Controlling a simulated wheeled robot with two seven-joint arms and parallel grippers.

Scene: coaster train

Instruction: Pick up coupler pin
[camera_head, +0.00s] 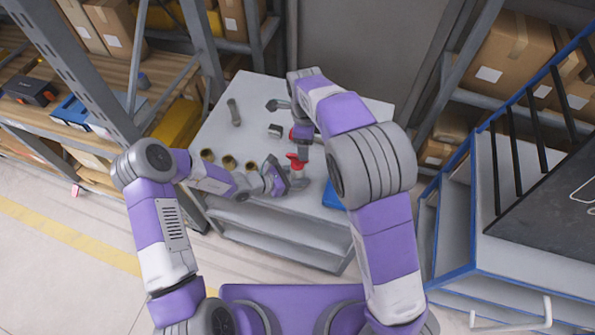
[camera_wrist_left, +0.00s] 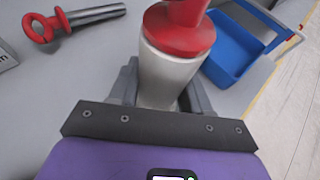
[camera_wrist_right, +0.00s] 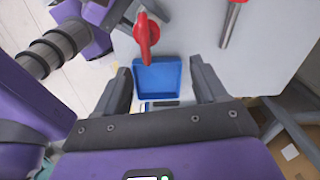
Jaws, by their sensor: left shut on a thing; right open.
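The coupler pin, a metal shaft with a red ring handle (camera_wrist_left: 46,28), lies on the grey table in the left wrist view. Its metal shaft (camera_wrist_right: 231,24) shows at the top of the right wrist view. My left gripper (camera_wrist_left: 160,92) is shut on a pale cylinder-shaped bottle with a red top (camera_wrist_left: 180,38). The bottle's red top also shows in the head view (camera_head: 297,161). My right gripper (camera_wrist_right: 162,82) is open and empty, with the pin beyond its right finger. In the head view my right arm hides part of the table around the pin.
A blue tray (camera_wrist_right: 158,78) sits near the table's edge, close to the bottle. Several brass-coloured round parts (camera_head: 229,162) and a grey cylinder (camera_head: 234,112) are on the table (camera_head: 215,135). Shelves stand at left; a blue-railed cart (camera_head: 480,195) stands at right.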

